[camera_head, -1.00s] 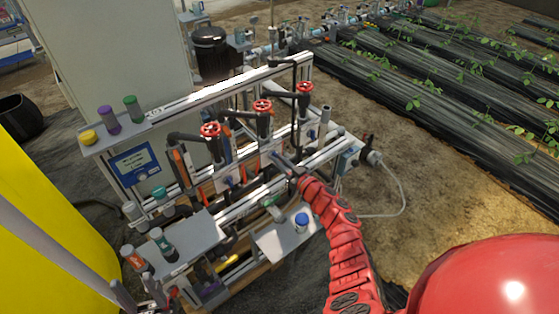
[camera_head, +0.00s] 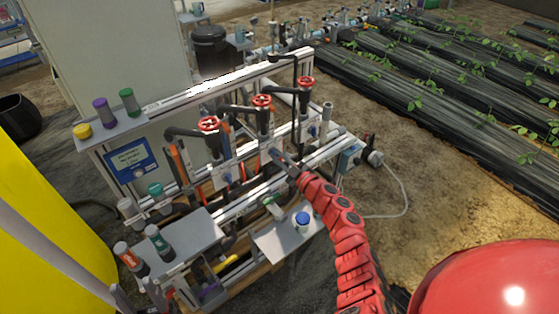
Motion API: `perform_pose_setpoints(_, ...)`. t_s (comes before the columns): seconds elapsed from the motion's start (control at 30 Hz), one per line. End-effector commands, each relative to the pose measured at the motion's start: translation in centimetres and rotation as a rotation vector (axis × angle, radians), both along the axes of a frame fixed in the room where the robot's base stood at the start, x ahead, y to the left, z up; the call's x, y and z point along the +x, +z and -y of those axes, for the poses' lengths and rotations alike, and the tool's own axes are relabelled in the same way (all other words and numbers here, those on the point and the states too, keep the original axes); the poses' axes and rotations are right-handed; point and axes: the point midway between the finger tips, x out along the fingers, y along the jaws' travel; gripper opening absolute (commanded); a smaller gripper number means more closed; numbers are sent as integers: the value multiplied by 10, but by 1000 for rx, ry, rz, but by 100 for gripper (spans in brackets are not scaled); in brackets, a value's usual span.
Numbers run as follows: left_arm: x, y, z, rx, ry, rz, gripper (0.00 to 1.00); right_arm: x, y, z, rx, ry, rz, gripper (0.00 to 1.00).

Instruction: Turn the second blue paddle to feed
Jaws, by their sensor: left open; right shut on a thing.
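The skid has a row of red handwheel valves (camera_head: 262,101) above a lower rail with small blue paddles. One blue paddle (camera_head: 227,178) shows on the rail, left of my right gripper. My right gripper (camera_head: 277,155), on the red arm, reaches the rail below the middle handwheel. It is shut on a blue paddle, which its fingers mostly hide, so I cannot tell the paddle's angle. My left gripper (camera_head: 138,296) is only partly in view at the bottom left. It is open, below the grey shelf and apart from the paddles.
A grey shelf (camera_head: 187,243) carries orange- and green-capped bottles. A small plate (camera_head: 283,246) with a blue-capped jar (camera_head: 302,220) lies close to my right arm. A pale cable (camera_head: 402,190) loops over soil at right.

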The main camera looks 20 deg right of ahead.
Motion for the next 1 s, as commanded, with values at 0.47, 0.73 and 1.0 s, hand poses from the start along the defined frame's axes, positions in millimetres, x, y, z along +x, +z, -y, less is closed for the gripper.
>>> perform_pose_setpoints(0.47,0,-12,0,0,0,0,50,-1,-2,0,-151,1,53,0)
perform_pose_setpoints(0.73,0,-12,0,0,0,0,50,-1,-2,0,-158,1,55,0)
perform_pose_setpoints(1.0,0,-12,0,0,0,0,50,0,-1,0,-157,1,55,38)
